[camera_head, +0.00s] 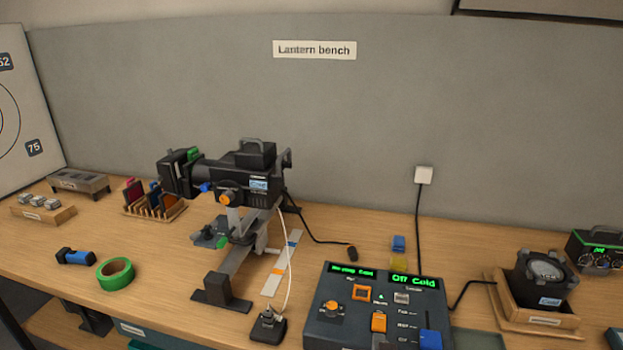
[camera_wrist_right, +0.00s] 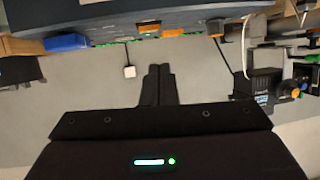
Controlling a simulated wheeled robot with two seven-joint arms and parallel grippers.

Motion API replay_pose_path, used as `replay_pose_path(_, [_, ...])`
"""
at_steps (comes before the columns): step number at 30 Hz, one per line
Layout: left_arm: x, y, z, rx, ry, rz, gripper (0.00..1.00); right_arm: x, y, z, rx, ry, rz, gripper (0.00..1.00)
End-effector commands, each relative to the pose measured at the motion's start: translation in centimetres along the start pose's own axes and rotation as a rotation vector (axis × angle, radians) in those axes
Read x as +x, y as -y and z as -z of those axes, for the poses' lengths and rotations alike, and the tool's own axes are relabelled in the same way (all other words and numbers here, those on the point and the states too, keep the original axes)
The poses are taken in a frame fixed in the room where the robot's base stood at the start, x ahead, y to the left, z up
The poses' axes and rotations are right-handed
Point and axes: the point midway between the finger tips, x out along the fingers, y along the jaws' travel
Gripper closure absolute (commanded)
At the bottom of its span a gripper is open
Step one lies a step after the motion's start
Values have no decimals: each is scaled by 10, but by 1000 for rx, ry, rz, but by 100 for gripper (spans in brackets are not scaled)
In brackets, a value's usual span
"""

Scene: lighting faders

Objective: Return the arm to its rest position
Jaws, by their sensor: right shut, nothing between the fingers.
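My right gripper (camera_wrist_right: 158,84) shows in the right wrist view, its two dark fingers together with nothing between them. That view is upside down, with the grey wall behind the fingers. The fingers appear apart from the control console, whose edge (camera_wrist_right: 150,24) crosses the top of that view. Neither gripper can be made out in the head view. My left gripper is in no view.
The console (camera_head: 345,312) stands at the bench's front, its right display reading "Off Cold". A black lantern (camera_head: 238,172) stands on a stand left of centre. Green tape (camera_head: 115,274) lies at left; a lamp unit (camera_head: 545,280) sits in a wooden tray at right.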

Motion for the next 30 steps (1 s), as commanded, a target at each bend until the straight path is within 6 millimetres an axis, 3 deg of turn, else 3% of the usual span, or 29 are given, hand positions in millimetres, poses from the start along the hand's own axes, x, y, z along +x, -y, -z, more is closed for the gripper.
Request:
replay_pose_path(3, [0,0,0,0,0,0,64,-20,-8,-29,-27,212,103,100])
replay_pose_path(9, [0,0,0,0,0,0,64,-63,-26,-63,-113,489,184,100])
replay_pose_path(22, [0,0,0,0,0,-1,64,-143,-76,-96,-306,859,162,100])
replay_pose_path(30, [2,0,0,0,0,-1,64,-103,-75,-157,-311,893,163,100])
